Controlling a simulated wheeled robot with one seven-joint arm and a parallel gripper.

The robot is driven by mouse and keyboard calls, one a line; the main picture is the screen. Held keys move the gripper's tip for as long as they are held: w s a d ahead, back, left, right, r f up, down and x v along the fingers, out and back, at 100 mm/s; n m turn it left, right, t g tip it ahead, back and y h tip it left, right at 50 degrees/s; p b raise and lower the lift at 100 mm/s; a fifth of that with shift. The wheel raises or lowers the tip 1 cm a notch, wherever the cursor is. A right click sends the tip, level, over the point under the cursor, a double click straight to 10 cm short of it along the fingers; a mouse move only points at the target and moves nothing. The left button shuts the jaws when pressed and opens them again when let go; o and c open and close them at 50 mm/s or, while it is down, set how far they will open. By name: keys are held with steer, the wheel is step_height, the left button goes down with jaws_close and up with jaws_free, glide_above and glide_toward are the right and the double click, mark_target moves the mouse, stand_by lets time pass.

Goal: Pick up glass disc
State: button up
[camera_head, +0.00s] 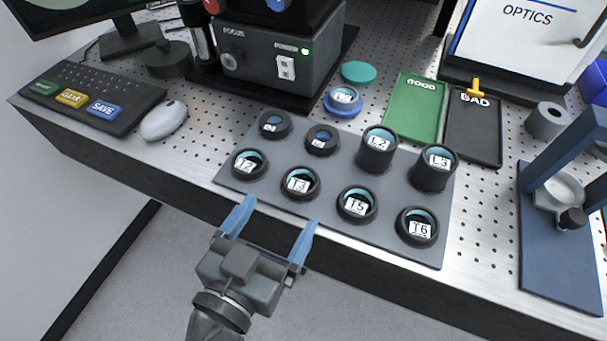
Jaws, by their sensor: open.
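Several round glass discs in dark holders stand on a grey mat (250,193). The front row holds T2 (248,165), T3 (299,184), T5 (357,205) and T6 (418,227). Behind them are the taller L2 (378,140) and L3 (436,160), and two smaller holders (274,125) with labels too small to read. Another labelled glass disc (343,95) sits on a blue base behind the mat. I cannot tell which disc is meant. My gripper (277,213) is open and empty, its blue fingers near the table's front edge, in front of T2 and T3.
A green GOOD tray (415,105) and a black BAD tray (473,130) lie behind the mat. A grey instrument (262,60) stands at the back. A mouse (163,120) and keyboard (75,92) are left; a blue stand (560,245) is right.

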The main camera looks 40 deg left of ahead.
mark_target(296, 188)
steer(key=x, duration=0.1)
steer(key=p+x, duration=0.1)
steer(key=x, duration=0.1)
steer(key=p+x, duration=0.1)
steer(key=x, duration=0.1)
steer(key=shift+w+r, duration=0.2)
steer(key=shift+r, duration=0.25)
steer(key=shift+w+f, duration=0.2)
steer(key=shift+w, duration=0.3)
steer(key=c, duration=1.2)
